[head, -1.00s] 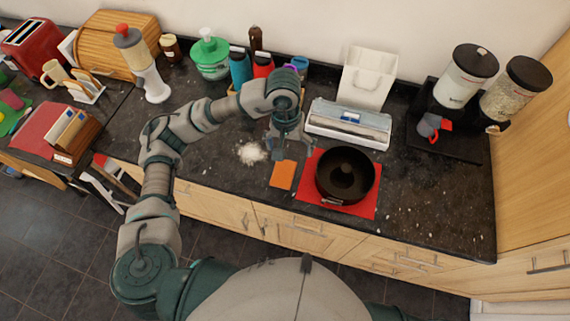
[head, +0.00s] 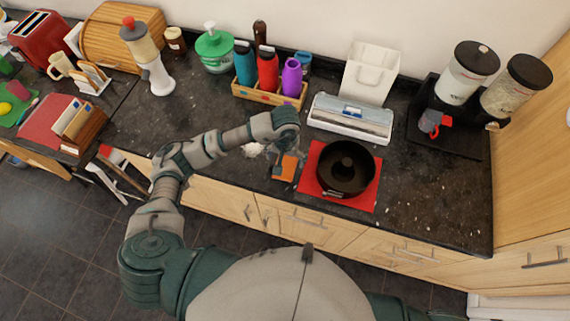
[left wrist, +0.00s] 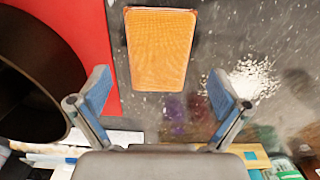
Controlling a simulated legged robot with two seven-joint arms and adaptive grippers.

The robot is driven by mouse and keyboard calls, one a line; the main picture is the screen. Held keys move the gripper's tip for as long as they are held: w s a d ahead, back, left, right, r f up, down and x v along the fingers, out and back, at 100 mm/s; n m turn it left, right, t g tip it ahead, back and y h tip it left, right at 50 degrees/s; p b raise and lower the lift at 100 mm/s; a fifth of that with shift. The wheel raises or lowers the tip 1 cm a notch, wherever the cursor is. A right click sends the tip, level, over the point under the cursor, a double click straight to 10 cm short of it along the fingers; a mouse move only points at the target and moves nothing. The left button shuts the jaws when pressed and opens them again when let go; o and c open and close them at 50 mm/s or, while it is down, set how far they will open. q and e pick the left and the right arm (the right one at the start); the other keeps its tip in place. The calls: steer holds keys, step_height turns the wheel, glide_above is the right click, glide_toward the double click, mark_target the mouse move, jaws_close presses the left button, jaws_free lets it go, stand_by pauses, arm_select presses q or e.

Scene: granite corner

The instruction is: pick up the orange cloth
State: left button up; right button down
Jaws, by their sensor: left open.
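The orange cloth (head: 284,168) lies flat on the dark counter, just left of the red mat. In the left wrist view the orange cloth (left wrist: 161,48) is a whole rectangle ahead of the fingers and apart from them. My left gripper (head: 287,155) is over the back part of the cloth in the head view and hides some of it. In the left wrist view the left gripper (left wrist: 157,100) is open, its two blue-padded fingers wide apart with nothing between them. My right gripper is not in view.
White crumbs (left wrist: 252,78) lie on the other side. A wooden bottle holder (head: 262,97) and a white-and-grey box (head: 349,120) stand behind. The right part of the counter (head: 435,195) is mostly clear.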

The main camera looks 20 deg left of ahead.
arm_select(q)
steer(key=shift+d+f, duration=0.1)
steer(key=shift+f, duration=1.25)
steer(key=c, duration=1.2)
steer(key=shift+w+r, duration=0.1)
steer(key=shift+r, duration=0.3)
steer(key=r, duration=0.1)
steer(key=r+b, duration=0.1)
steer(key=shift+s+r, duration=0.35)
steer(key=shift+s+d+r+b, duration=0.25)
steer(key=shift+s+d+b, duration=0.15)
steer(key=shift+s, duration=2.15)
steer(key=shift+s+d+r+b, duration=0.3)
steer(key=shift+s+b, duration=0.1)
steer(key=shift+s, duration=2.15)
steer(key=shift+s+d+r+b, duration=0.25)
steer(key=shift+s+d+b, duration=0.15)
steer(key=shift+s, duration=2.15)
